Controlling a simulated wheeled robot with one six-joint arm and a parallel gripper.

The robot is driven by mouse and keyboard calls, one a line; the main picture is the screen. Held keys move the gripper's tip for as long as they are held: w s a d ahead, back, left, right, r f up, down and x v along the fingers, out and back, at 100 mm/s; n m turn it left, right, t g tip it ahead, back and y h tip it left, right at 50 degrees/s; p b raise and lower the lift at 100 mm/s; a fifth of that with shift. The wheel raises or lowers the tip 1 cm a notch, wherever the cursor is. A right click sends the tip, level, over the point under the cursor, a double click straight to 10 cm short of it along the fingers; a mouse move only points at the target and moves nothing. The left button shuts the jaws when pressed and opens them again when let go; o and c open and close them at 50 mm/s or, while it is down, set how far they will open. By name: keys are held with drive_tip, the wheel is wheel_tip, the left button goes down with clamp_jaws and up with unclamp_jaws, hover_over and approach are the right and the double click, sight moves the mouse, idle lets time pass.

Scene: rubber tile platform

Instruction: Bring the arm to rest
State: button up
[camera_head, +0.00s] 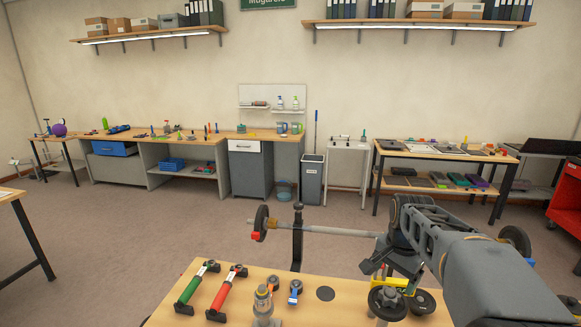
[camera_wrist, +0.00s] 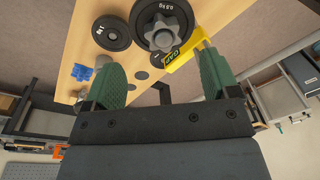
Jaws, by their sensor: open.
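My arm reaches in from the lower right in the head view, and my gripper (camera_head: 374,268) hangs over the right part of the wooden table (camera_head: 340,284). In the wrist view, the two green fingers of my gripper (camera_wrist: 158,75) are spread wide with nothing between them. Beyond the fingertips, a dark weight plate with a grey star knob (camera_wrist: 163,34) and a yellow piece (camera_wrist: 187,48) show close by. The yellow piece appears near the right finger; I cannot tell whether they touch.
A green-handled tool (camera_head: 197,288) and a red-handled tool (camera_head: 228,291) lie on the table's left. A bar with a weight plate (camera_head: 320,230) rests on a black post (camera_head: 297,245). Another plate (camera_wrist: 111,33) and a blue piece (camera_wrist: 82,72) lie on the tabletop. Open floor lies beyond.

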drive_tip(key=s+a+f+n+t, duration=0.1)
drive_tip(key=s+a+n, duration=0.3)
drive_tip(key=s, duration=0.3)
drive_tip(key=s+a+f+n+t, duration=0.2)
drive_tip(key=s+a+n, duration=0.2)
drive_tip(key=s+n, duration=0.2)
drive_tip(key=shift+s+f, duration=0.2)
drive_tip(key=shift+s, duration=0.3)
idle(0.5)
